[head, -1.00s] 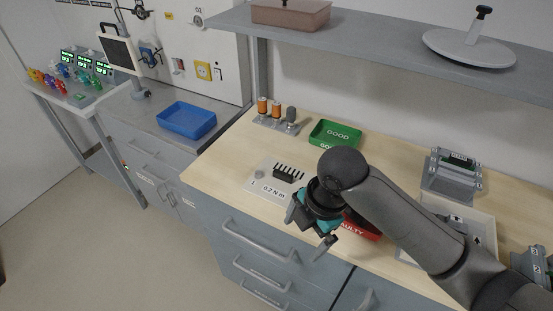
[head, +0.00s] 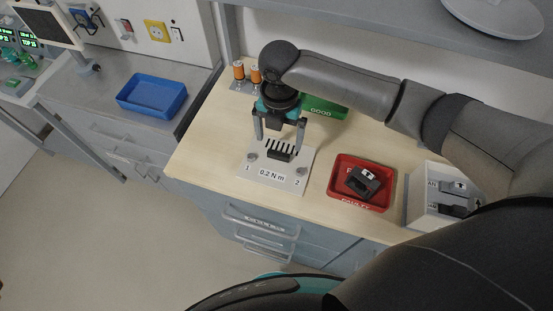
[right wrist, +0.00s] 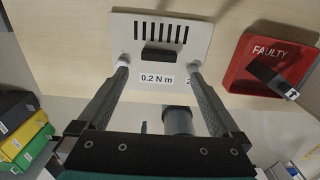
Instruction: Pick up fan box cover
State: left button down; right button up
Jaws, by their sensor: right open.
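The fan box cover (head: 250,170) is a pale plate with a row of dark slots, a black grip (head: 281,155), a "0.2 N m" label and grey knobs near the marks 1 and 2. It lies flat on the wooden bench. My right gripper (head: 279,147) is open above it, with its fingers apart on either side of the black grip and holding nothing. In the right wrist view the open fingertips (right wrist: 159,68) show near the cover's knobs, and the cover (right wrist: 200,35) lies beyond them. I cannot tell whether the fingertips touch it. My left gripper is not in view.
A red FAULTY tray (head: 335,184) right of the cover holds a black part (head: 364,183). A green GOOD tray (head: 323,108) is partly hidden behind my right arm. Orange-topped cylinders (head: 238,70) stand behind the gripper. A shelf (head: 370,25) overhangs the bench.

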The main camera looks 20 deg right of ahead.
aim_at(278, 155)
notch_tip(278, 155, down, 3)
jog(key=shift+f, duration=0.15)
notch_tip(278, 155, down, 4)
jog(key=shift+s+a+r, duration=0.1)
jog(key=shift+r, duration=0.1)
jog(key=shift+f, duration=0.2)
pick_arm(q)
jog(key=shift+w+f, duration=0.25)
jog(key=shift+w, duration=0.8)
pick_arm(e)
jog(key=shift+c, duration=0.2)
